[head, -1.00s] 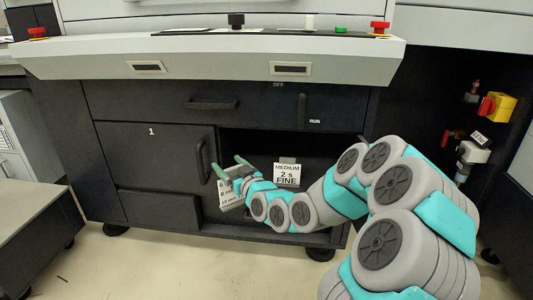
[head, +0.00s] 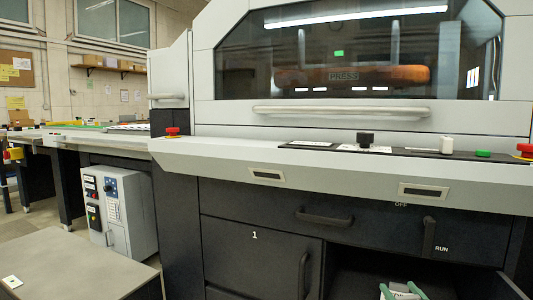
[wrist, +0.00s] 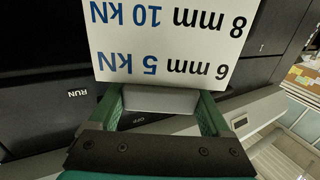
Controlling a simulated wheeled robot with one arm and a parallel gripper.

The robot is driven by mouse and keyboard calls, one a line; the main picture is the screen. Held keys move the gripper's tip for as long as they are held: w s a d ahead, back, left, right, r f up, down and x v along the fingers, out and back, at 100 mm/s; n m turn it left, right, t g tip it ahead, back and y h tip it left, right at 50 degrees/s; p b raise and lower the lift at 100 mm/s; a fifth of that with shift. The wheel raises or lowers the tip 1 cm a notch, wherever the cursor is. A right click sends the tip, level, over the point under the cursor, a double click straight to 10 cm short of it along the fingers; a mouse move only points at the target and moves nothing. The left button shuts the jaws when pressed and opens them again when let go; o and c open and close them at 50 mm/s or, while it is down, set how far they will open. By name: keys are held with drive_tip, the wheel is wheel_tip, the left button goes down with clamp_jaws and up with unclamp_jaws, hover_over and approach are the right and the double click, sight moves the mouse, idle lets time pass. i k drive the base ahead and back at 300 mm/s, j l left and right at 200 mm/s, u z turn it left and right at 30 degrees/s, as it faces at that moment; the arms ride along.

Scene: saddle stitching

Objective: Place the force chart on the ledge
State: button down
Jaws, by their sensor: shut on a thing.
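The force chart (wrist: 175,35) is a white card with blue and black print, reading 8 mm 10 kN and 6 mm 5 kN, upside down in the wrist view. My gripper (wrist: 160,100) is shut on a grey block at the chart's edge, between its green fingers. In the head view only the tips of my gripper (head: 402,291) show at the bottom edge, in front of the dark open bay. The light grey ledge (head: 335,180) runs along the machine's front, above and apart from my gripper.
On the ledge's top are a red button (head: 172,131), a black knob (head: 365,139), a white cylinder (head: 447,145), a green button (head: 483,154) and another red button (head: 525,150). The window (head: 350,60) and handle (head: 340,112) are behind. The ledge's left stretch looks clear.

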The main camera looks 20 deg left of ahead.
sight(228, 141)
drive_tip(key=j+z, duration=0.3)
drive_tip(key=j, duration=0.45)
drive_tip(key=j+z, duration=0.25)
drive_tip(key=j, duration=0.5)
drive_tip(key=k+j+z, duration=0.1)
drive_tip(key=j+z, duration=0.2)
drive_tip(key=j, duration=0.4)
drive_tip(key=k+j, duration=0.1)
drive_tip(key=j, duration=0.4)
drive_tip(key=k+j, duration=0.1)
drive_tip(key=j, duration=0.45)
drive_tip(key=k+j, duration=0.1)
drive_tip(key=j, duration=0.4)
drive_tip(key=k+j, duration=0.1)
drive_tip(key=j, duration=0.45)
drive_tip(key=i+z, duration=0.05)
